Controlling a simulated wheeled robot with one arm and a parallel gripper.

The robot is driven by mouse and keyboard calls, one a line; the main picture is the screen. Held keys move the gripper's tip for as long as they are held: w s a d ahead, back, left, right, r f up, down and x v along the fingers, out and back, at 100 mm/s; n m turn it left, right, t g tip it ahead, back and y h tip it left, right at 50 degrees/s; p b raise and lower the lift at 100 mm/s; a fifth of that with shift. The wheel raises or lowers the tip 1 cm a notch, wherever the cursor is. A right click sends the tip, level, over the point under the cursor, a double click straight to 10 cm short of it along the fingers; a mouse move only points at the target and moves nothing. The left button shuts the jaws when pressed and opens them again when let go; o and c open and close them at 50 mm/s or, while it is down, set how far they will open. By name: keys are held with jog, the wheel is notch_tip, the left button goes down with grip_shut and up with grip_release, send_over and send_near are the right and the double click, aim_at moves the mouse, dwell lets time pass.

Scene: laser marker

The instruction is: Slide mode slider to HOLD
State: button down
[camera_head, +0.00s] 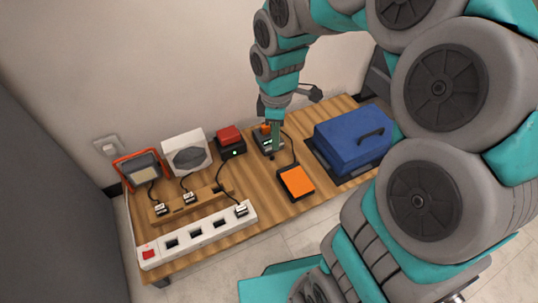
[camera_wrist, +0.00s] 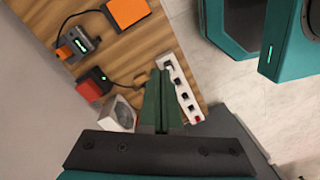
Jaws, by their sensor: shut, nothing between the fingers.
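A small dark device (camera_head: 266,142) with an orange part and a green-lit display stands on the wooden table, partly hidden behind my gripper in the head view. It also shows at the upper left of the wrist view (camera_wrist: 82,44). I cannot make out the mode slider or its labels, so its position is unclear. My gripper (camera_head: 275,151) points down in front of the device in the head view; I cannot tell whether it touches it. In the wrist view my gripper's green fingers (camera_wrist: 163,74) are shut together and empty.
A blue lidded case (camera_head: 352,138) stands right. An orange pad (camera_head: 296,181) lies in front, cabled to the device. A red-topped box (camera_head: 231,146), white fan-like unit (camera_head: 187,157) and orange-framed lamp (camera_head: 143,169) stand left. A white power strip (camera_head: 206,229) lies along the front edge.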

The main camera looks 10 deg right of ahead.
jog(key=w+f+n+b, duration=0.3)
jog(key=w+f+n, duration=0.7)
jog(key=w+f, duration=0.6)
notch_tip(320, 180, down, 2)
jog(key=shift+w+a+f+t, duration=0.2)
jog(key=shift+w+t, duration=0.15)
jog(key=shift+t, duration=0.05)
jog(key=shift+f, duration=0.1)
jog(key=b, duration=0.1)
send_over(271, 156)
jog(key=s+a, duration=0.3)
jog(key=f, duration=1)
jog(key=shift+a, duration=0.2)
jog(key=shift+w+d+f, duration=0.3)
jog(key=shift+d+f, duration=0.1)
jog(key=shift+f, duration=0.1)
jog(key=shift+w+d+f, duration=0.25)
jog(key=shift+d+f, duration=0.15)
jog(key=shift+f, duration=0.1)
jog(key=shift+w+d+f, duration=0.3)
jog(key=shift+d, duration=0.15)
jog(key=shift+d, duration=0.1)
